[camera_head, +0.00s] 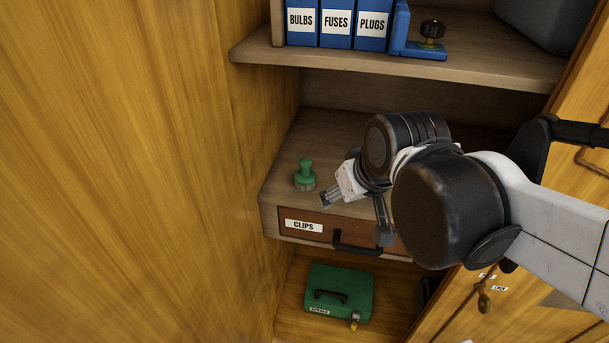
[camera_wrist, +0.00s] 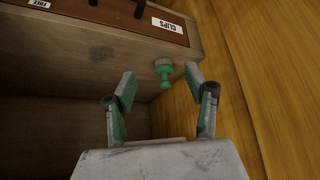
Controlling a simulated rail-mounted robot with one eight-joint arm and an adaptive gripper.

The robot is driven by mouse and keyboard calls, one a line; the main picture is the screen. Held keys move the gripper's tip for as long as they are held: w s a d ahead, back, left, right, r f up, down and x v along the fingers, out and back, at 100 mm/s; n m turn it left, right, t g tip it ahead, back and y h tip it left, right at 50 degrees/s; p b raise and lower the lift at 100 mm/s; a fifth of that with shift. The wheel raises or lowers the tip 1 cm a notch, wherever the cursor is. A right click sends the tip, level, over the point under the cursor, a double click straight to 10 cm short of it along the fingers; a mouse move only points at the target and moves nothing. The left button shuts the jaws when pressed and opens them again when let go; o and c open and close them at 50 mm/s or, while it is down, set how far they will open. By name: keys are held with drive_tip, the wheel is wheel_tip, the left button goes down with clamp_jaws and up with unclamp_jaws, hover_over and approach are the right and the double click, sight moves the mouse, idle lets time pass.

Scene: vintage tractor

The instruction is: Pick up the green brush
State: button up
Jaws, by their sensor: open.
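The green brush (camera_head: 305,174) stands upright on the wooden shelf top (camera_head: 350,140), near its left front corner, above the CLIPS drawer. It has a green knob handle and a pale bristle base. My gripper (camera_head: 354,218) is open and empty, to the right of the brush and apart from it, by the shelf's front edge. In the wrist view the brush (camera_wrist: 164,75) shows between and beyond the two fingertips (camera_wrist: 160,73), which do not touch it. Part of my gripper is hidden behind my wrist in the head view.
The CLIPS drawer (camera_head: 320,229) with a dark handle is below the brush. A wooden wall (camera_head: 150,150) rises close on the left. An upper shelf (camera_head: 400,63) holds blue binders (camera_head: 336,22) and a dark-knobbed stamp (camera_head: 432,34). A green box (camera_head: 339,292) sits below.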

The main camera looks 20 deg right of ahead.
sight(306, 160)
drive_tip(key=w+f, duration=0.3)
drive_tip(key=w, duration=0.5)
drive_tip(key=w+f+n+g+p, duration=0.1)
drive_tip(key=w+f, duration=0.1)
drive_tip(key=w, duration=0.5)
drive_tip(key=w+f+n+g+y+p, duration=0.1)
drive_tip(key=w+f, duration=0.2)
drive_tip(key=w, duration=0.5)
drive_tip(key=shift+w+a+f, duration=0.25)
drive_tip(key=shift+w+f, duration=0.1)
drive_tip(key=shift+x, duration=0.75)
drive_tip(key=shift+s, duration=0.1)
drive_tip(key=shift+c, duration=0.4)
clamp_jaws()
